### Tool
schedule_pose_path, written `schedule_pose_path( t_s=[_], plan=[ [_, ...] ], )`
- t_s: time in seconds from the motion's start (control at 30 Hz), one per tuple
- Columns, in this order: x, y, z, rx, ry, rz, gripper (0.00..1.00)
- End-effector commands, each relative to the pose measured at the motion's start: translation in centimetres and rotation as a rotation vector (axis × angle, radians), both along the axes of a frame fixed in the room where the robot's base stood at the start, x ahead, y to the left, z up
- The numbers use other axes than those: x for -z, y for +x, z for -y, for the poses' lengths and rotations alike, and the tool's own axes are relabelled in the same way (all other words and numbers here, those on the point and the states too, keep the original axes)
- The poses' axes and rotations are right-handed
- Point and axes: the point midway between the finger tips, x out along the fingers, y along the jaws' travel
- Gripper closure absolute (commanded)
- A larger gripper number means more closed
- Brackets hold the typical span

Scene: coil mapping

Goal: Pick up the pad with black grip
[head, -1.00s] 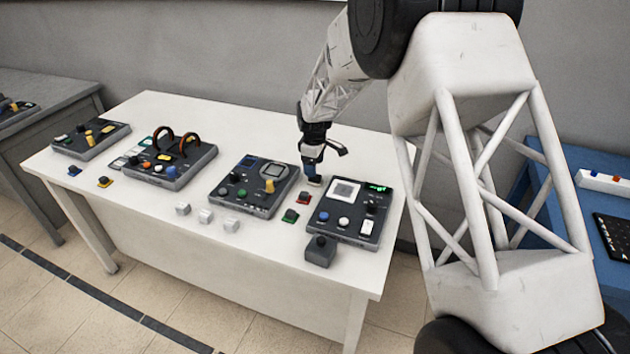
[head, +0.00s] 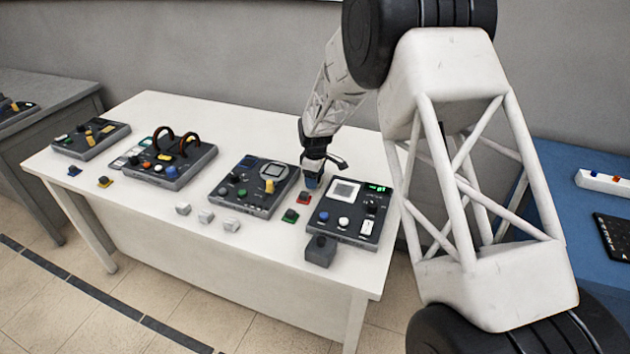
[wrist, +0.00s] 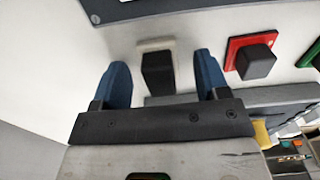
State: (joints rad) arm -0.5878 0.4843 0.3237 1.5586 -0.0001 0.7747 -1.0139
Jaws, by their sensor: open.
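A pale, off-white pad (wrist: 155,44) with a black block grip (wrist: 157,73) lies on the white table in the wrist view. My gripper (wrist: 161,62) is open, with one blue finger on either side of that black grip and a gap showing on both sides. In the head view my gripper (head: 312,181) is low over the table's far part, left of the right-hand panel, and hides the pale pad. A red pad (wrist: 235,46) with a black grip lies just right of the fingers, and it also shows in the head view (head: 304,199).
A green pad (head: 290,216) lies nearer than the red one. A dark panel with a white screen (head: 345,191) stands close on the right, and another panel (head: 253,185) on the left. Several white cubes (head: 205,215) lie towards the front. A grey block (head: 320,251) sits at the front.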

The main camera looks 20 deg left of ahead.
Motion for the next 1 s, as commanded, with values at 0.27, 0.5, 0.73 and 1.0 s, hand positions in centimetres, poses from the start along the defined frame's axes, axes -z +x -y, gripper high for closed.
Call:
schedule_pose_path(
  t_s=[0.27, 0.5, 0.73, 1.0],
  plan=[
    [0.43, 0.01, 0.01, 0.0, 0.0, 0.0, 0.32],
    [0.42, 0.0, 0.0, 0.0, 0.0, 0.0, 0.32],
    [0.42, 0.01, 0.0, 0.0, 0.0, 0.0, 0.49],
    [0.41, 0.01, 0.0, 0.0, 0.0, 0.0, 0.85]
  ],
)
